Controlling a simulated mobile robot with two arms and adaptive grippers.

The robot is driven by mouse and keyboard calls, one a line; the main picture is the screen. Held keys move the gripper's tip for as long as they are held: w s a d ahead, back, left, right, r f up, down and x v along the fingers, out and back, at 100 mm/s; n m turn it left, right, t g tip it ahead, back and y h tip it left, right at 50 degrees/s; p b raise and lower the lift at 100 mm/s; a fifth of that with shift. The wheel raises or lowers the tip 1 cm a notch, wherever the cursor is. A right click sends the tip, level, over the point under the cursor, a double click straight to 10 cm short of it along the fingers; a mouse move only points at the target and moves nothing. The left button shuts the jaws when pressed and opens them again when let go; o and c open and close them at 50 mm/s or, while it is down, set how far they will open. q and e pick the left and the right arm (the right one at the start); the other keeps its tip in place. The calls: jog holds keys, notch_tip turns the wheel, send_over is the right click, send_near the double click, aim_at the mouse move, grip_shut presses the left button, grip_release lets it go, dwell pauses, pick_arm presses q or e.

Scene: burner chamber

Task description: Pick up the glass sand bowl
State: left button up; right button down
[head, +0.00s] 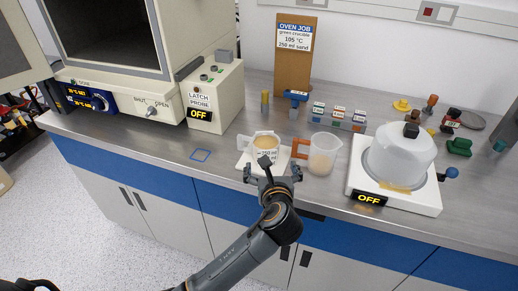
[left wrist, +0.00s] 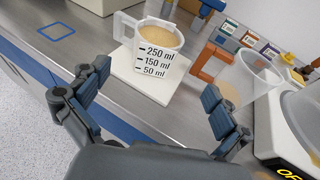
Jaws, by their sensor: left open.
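A measuring jug with pale sand (head: 266,146) stands upright on a flat white plate (head: 243,162) near the counter's front edge. In the left wrist view the jug (left wrist: 155,55) shows 250, 150 and 50 ml marks, with its handle at the left. A clear vessel with an orange handle (head: 322,156), with some sand low inside, stands to its right; it also shows in the left wrist view (left wrist: 250,85). I cannot tell which is called the glass sand bowl. My left gripper (head: 272,173) is open and empty, in front of the marked jug. My right gripper is not in view.
A hot plate (head: 408,203) reading OFF, with a clear dome (head: 400,155), stands at the right. An oven (head: 115,40) and a latch probe box (head: 215,95) stand at the left. Several small blocks line the back. The counter around the blue square outline (head: 200,155) is clear.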

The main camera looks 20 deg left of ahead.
aim_at(268, 152)
pick_arm(q)
jog(key=x, duration=0.7)
jog(key=shift+w+a+f, duration=0.1)
jog(key=shift+w+f, duration=0.05)
jog(key=shift+w, duration=0.2)
jog(key=p+x, duration=0.1)
jog(key=x, duration=0.4)
jog(key=shift+a+f, duration=0.1)
jog(key=shift+a, duration=0.1)
jog(key=shift+s, duration=0.1)
jog(key=c, duration=1.6)
jog(key=shift+r, duration=0.3)
